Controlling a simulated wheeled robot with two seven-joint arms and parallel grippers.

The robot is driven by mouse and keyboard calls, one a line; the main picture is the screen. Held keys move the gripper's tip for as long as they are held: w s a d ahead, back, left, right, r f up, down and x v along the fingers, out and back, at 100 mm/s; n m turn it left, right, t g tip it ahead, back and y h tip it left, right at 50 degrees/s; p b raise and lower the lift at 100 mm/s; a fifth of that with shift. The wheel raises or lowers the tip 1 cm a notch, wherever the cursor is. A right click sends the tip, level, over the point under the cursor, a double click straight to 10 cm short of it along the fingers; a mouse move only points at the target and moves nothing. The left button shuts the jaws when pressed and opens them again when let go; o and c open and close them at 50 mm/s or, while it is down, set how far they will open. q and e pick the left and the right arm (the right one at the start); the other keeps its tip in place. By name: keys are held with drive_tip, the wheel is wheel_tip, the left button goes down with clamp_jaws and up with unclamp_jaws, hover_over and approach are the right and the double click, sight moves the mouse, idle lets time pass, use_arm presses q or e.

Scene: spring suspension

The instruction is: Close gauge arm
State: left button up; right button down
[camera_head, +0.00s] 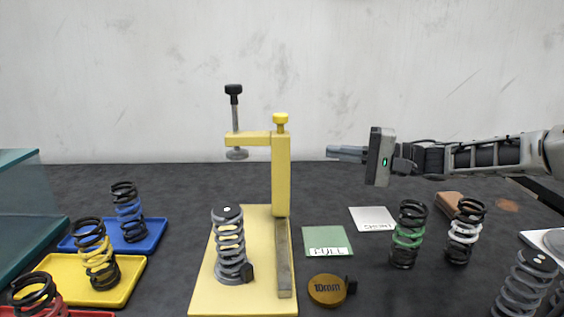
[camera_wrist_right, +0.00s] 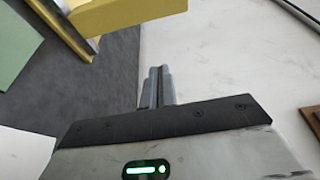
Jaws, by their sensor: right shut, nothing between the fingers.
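The yellow gauge stand has an upright post (camera_head: 281,175) on a yellow base plate (camera_head: 200,295). Its gauge arm (camera_head: 247,139) reaches left from the top of the post, with a black-knobbed screw (camera_head: 234,95) through its end and a round grey foot below. A grey spring (camera_head: 229,243) stands on the base plate, below and slightly left of the foot, apart from it. My right gripper (camera_head: 330,151) is shut and empty, to the right of the post, pointing left. In the right wrist view the closed fingers (camera_wrist_right: 157,88) show below a yellow part of the stand (camera_wrist_right: 120,12). My left gripper is not in view.
A green card (camera_head: 327,241), a white card (camera_head: 371,218) and a brass 10mm disc (camera_head: 327,289) lie right of the stand. Green-banded (camera_head: 409,235) and white-banded (camera_head: 465,231) springs stand further right. Blue (camera_head: 151,237) and yellow (camera_head: 125,285) trays with springs sit left.

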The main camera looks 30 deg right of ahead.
use_arm(q)
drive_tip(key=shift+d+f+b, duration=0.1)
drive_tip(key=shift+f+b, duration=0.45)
drive_tip(key=shift+b, duration=0.55)
use_arm(e)
drive_tip(key=w+a, duration=0.4)
drive_tip(key=a, duration=0.4)
drive_tip(key=shift+w+a, duration=0.15)
use_arm(q)
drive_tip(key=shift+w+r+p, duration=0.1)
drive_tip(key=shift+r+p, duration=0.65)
drive_tip(key=shift+p, duration=1.05)
use_arm(e)
drive_tip(key=shift+s+a, duration=0.55)
drive_tip(key=shift+s, duration=0.25)
drive_tip(key=shift+s+a, duration=0.5)
drive_tip(key=shift+s, duration=0.3)
